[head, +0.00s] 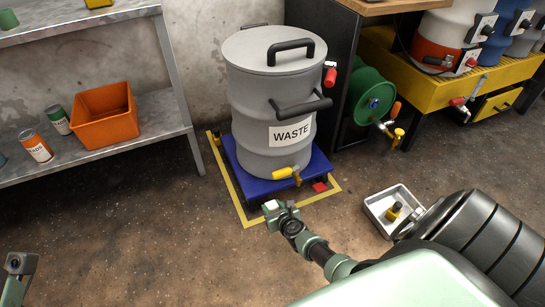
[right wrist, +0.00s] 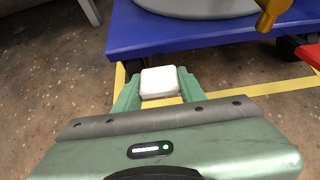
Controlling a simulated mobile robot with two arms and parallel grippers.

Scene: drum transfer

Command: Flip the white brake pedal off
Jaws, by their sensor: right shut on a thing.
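The white brake pedal (head: 270,206) sits at the front edge of the blue platform (head: 256,184), low near the floor. In the right wrist view the white pedal (right wrist: 160,82) is a small pale block between my two green fingers. My right gripper (head: 273,208) is shut on it, a finger at each side. My left gripper (head: 18,265) shows only in part at the lower left, apart from everything; its jaws are unclear. A red pedal (head: 320,187) is at the platform's right front corner.
A grey WASTE drum (head: 270,110) with a yellow-handled tap (head: 288,173) stands on the platform, inside a yellow floor outline (head: 258,220). An open metal case (head: 377,208) lies to the right. A shelf (head: 165,110) with an orange bin (head: 105,112) stands left.

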